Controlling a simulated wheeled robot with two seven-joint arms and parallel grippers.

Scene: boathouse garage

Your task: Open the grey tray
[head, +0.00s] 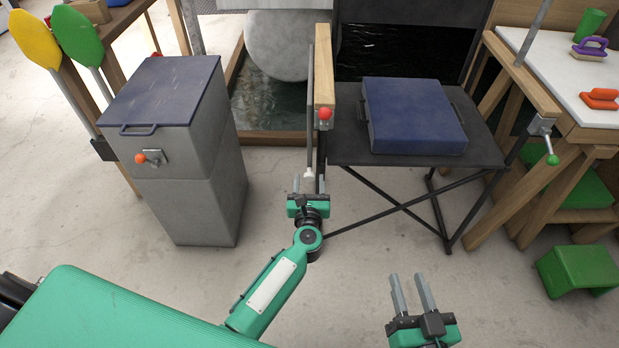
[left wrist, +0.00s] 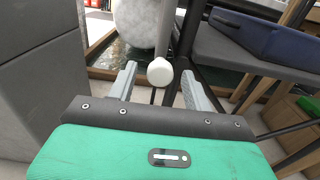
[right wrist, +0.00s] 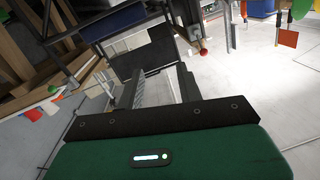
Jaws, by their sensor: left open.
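I cannot tell for certain which thing is the grey tray. A flat dark grey top (head: 485,148) stands on crossed black legs at the right, with a blue case on it. A slim grey rod with a white rounded tip (head: 309,173) is by the wooden rail left of that top. My left gripper (head: 307,187) is open at the white tip. In the left wrist view the tip (left wrist: 160,71) shows between the spread fingers, which do not visibly touch it. My right gripper (head: 412,292) is open and empty, low over the floor in front of the dark top.
The blue case (head: 412,115) has black side handles. A grey cabinet (head: 190,190) with a blue lid and orange knob stands left. A wooden rail (head: 324,65) carries a red ball. A workbench (head: 555,75) and green step stool (head: 580,270) stand right. The middle floor is clear.

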